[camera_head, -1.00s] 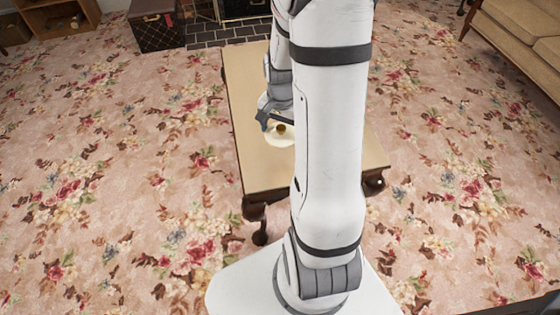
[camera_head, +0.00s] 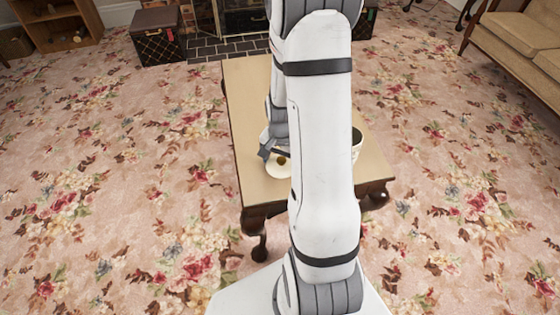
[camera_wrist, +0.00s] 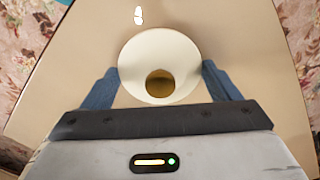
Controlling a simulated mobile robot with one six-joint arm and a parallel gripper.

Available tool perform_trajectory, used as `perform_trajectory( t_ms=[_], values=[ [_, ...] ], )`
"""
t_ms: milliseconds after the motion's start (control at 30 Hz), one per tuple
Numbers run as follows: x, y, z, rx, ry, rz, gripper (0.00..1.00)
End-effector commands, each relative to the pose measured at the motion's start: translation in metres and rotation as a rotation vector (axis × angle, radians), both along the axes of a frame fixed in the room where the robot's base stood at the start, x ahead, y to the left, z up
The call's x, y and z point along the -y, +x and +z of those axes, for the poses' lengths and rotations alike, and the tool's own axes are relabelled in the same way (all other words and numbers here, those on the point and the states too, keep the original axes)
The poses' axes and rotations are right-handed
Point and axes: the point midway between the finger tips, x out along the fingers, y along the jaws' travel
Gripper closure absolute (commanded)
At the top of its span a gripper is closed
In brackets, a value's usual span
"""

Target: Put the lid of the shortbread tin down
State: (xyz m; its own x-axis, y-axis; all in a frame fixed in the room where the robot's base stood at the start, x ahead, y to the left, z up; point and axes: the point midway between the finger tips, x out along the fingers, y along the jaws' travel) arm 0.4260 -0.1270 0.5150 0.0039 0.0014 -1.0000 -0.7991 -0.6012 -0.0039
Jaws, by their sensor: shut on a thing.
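The lid is a round cream disc (camera_wrist: 150,52) with a brown-gold round patch, probably its knob, near its lower edge in the wrist view. My gripper (camera_wrist: 160,80) is shut on the lid, with one blue-grey finger at either side of it. In the head view the lid (camera_head: 279,170) shows below my gripper (camera_head: 273,153), over the left front part of the table. I cannot tell whether the lid touches the tabletop. A cream container with a dark open top, likely the shortbread tin (camera_head: 357,146), stands on the table at the right, partly hidden by my arm.
The wooden table (camera_head: 240,110) has bare top to the left of and beyond my gripper. My arm hides much of its right side. A sofa (camera_head: 520,40) stands far right. A dark trunk (camera_head: 158,36) stands at the back left by the fireplace.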

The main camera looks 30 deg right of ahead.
Motion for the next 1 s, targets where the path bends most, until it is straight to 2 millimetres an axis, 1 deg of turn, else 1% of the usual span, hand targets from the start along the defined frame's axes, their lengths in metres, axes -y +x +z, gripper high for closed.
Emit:
perform_trajectory(
  t_ms=[33, 67, 267, 500, 567, 633, 767, 900, 1000],
  values=[
    [0.000, 0.000, -0.003, 0.000, 0.000, 0.000, 0.40],
    [0.000, 0.000, -0.003, 0.000, 0.000, 0.000, 0.17],
    [0.000, 0.000, -0.002, 0.000, 0.000, -0.001, 0.01],
    [0.000, 0.000, -0.001, 0.000, 0.000, -0.001, 0.00],
    [0.001, 0.000, 0.003, 0.000, 0.000, -0.001, 0.00],
    [0.001, 0.000, 0.010, 0.001, 0.000, -0.001, 0.00],
    [0.001, 0.000, 0.036, 0.003, -0.001, -0.001, 0.00],
    [0.001, 0.000, 0.068, 0.003, -0.001, -0.002, 0.00],
    [0.001, 0.000, 0.088, 0.003, -0.001, -0.002, 0.00]
  ],
)
